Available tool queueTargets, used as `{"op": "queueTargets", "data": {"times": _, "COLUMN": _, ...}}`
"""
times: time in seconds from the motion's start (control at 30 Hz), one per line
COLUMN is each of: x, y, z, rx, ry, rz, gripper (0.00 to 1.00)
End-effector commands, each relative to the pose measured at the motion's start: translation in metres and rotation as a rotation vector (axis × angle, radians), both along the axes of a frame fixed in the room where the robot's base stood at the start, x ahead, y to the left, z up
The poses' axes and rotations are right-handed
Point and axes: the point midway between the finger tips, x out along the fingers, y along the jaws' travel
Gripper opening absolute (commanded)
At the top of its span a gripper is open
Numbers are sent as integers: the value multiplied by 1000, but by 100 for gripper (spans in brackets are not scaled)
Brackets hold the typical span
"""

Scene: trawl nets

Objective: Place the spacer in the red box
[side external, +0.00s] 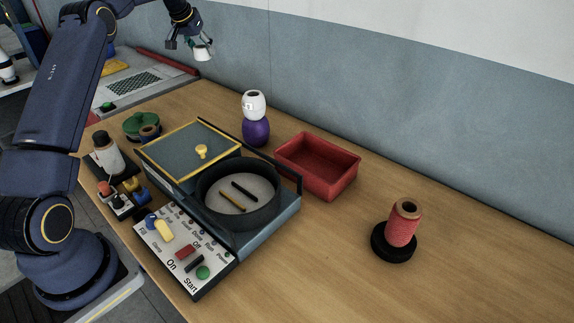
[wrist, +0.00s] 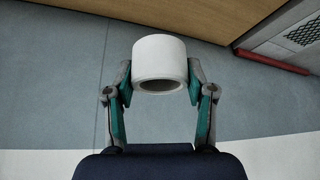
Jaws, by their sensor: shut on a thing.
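My gripper (side external: 188,42) is raised high at the top of the side view, above the far left of the table. In the wrist view its two fingers (wrist: 160,90) are shut on the sides of a white hollow cylinder, which looks like the spacer (wrist: 160,62). The spacer also shows in the side view (side external: 203,52), tilted and clear of everything below. The red box (side external: 345,181) stands on the table right of centre, open at the top and empty inside. My gripper is well to the left of the box and higher.
A white-and-purple stacked piece (side external: 256,132) stands left of the red box. A machine with a round black pan (side external: 270,217) and a button panel (side external: 165,262) fills the middle. A red spool (side external: 403,228) on a black base stands at right. The table's right front is clear.

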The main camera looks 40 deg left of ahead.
Motion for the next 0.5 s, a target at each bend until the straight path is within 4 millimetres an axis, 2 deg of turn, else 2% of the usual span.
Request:
{"op": "queueTargets", "data": {"times": 0.27, "x": 3, "y": -47, "z": 2, "rx": -1, "ry": 0, "rz": -171, "gripper": 21}}
{"op": "queueTargets", "data": {"times": 0.5, "x": 2, "y": -119, "z": 3, "rx": -1, "ry": 0, "rz": -421, "gripper": 21}}
